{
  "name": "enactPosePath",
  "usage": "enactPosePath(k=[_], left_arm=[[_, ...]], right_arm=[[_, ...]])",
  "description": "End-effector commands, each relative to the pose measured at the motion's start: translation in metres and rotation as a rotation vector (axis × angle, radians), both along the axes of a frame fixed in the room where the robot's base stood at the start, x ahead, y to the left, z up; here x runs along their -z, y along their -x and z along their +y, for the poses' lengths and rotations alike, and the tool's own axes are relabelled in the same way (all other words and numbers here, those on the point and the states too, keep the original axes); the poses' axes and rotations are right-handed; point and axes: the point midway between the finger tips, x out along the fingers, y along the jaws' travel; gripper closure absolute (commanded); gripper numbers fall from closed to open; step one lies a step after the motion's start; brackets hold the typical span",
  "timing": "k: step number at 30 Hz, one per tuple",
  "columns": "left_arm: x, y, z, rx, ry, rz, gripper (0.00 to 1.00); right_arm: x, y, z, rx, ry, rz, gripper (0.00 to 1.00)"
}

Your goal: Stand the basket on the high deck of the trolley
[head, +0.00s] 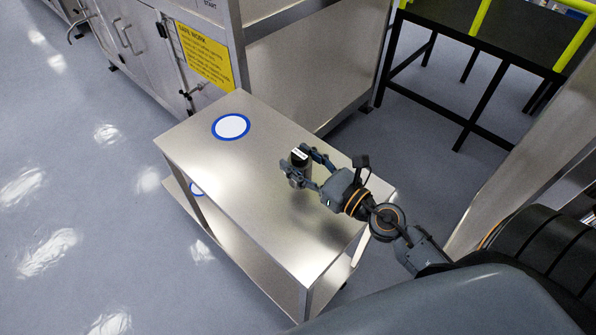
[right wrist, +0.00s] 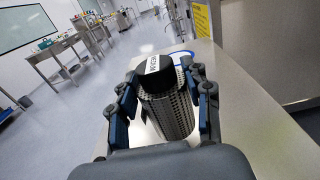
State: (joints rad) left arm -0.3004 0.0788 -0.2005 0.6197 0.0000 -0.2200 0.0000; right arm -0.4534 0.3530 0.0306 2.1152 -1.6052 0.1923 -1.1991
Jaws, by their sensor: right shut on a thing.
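The basket (head: 297,178) is a small upright mesh cylinder with a black, labelled top. My right gripper (head: 304,167) is shut around it, with a finger on each side. In the right wrist view the perforated basket (right wrist: 168,112) shows between the fingers. The basket is over the middle of the trolley's high deck (head: 225,165), a bare steel top; I cannot tell if its base touches the deck. A white disc with a blue ring (head: 230,126) marks the deck's far left end, apart from the basket. My left gripper is not in view.
A steel cabinet with a yellow sign (head: 206,57) stands close behind the trolley. A black-legged stand (head: 480,85) is at the back right. The floor at the left is clear.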

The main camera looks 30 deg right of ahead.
Motion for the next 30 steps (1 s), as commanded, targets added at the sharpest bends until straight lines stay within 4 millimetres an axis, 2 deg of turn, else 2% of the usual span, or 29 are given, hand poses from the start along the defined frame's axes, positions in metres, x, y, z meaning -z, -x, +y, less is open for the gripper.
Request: enactPosePath(k=[3, 6, 9, 23, 24, 27, 30], left_arm=[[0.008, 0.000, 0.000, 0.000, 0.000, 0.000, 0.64], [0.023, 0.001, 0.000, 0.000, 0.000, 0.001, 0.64], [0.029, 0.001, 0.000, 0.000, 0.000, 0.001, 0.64], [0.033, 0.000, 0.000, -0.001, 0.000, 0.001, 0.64], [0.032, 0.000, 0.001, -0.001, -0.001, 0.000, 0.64], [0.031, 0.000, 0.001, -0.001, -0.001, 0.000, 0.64], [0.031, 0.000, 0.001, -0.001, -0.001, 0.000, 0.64]], right_arm=[[0.013, -0.010, 0.003, 0.000, -0.002, -0.002, 0.93], [0.031, -0.008, 0.002, 0.001, -0.004, 0.001, 0.93], [0.039, -0.008, 0.002, 0.001, -0.003, 0.000, 0.93], [0.044, -0.008, 0.002, -0.001, -0.001, -0.001, 0.93], [0.043, -0.008, 0.002, -0.001, -0.001, 0.000, 0.45], [0.042, -0.008, 0.002, -0.001, -0.001, 0.000, 0.28], [0.042, -0.008, 0.002, 0.000, -0.001, 0.000, 0.28]])
